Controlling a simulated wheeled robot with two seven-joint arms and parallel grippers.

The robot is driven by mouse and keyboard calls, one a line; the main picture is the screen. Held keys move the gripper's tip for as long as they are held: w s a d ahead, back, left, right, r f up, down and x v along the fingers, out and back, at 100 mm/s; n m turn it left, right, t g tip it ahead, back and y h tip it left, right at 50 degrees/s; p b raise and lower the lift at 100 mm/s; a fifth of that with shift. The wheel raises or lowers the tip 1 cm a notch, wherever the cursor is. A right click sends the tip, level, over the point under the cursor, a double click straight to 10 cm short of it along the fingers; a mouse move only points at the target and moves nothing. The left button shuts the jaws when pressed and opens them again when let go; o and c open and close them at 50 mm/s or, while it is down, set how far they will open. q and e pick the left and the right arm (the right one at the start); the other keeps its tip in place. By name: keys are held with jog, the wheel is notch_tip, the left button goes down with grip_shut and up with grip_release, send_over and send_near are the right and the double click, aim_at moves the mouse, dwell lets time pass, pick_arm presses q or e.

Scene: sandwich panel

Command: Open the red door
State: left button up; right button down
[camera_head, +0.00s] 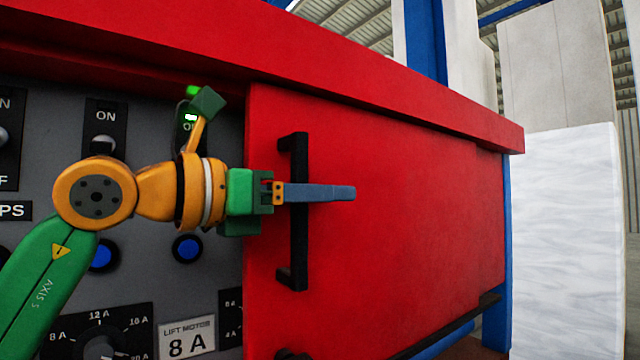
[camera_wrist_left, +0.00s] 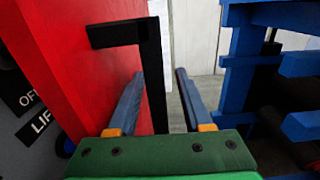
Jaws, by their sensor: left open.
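The red door (camera_head: 410,220) fills the middle and right of the head view, its left edge beside the grey control panel. It looks flush with the red frame, though I cannot tell if it is ajar. A black upright bar handle (camera_head: 299,245) stands out near that edge. My left gripper (camera_head: 343,193) reaches across the handle from the left, one finger passing in front of the bar. In the left wrist view, the handle (camera_wrist_left: 151,75) stands between the two blue fingers of my open left gripper (camera_wrist_left: 160,75). I see no clear grip on the bar. My right gripper is out of view.
A red ledge (camera_head: 330,60) overhangs the door. A white wrapped block (camera_head: 567,240) stands at the right. Blue beams (camera_wrist_left: 245,75) show at the right of the left wrist view.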

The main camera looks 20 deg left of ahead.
pick_arm(q)
jog(key=shift+w, duration=0.1)
jog(key=shift+w+f, duration=0.1)
jog(key=shift+c, duration=0.9)
jog(key=shift+w, duration=0.1)
jog(key=c, duration=0.4)
grip_shut()
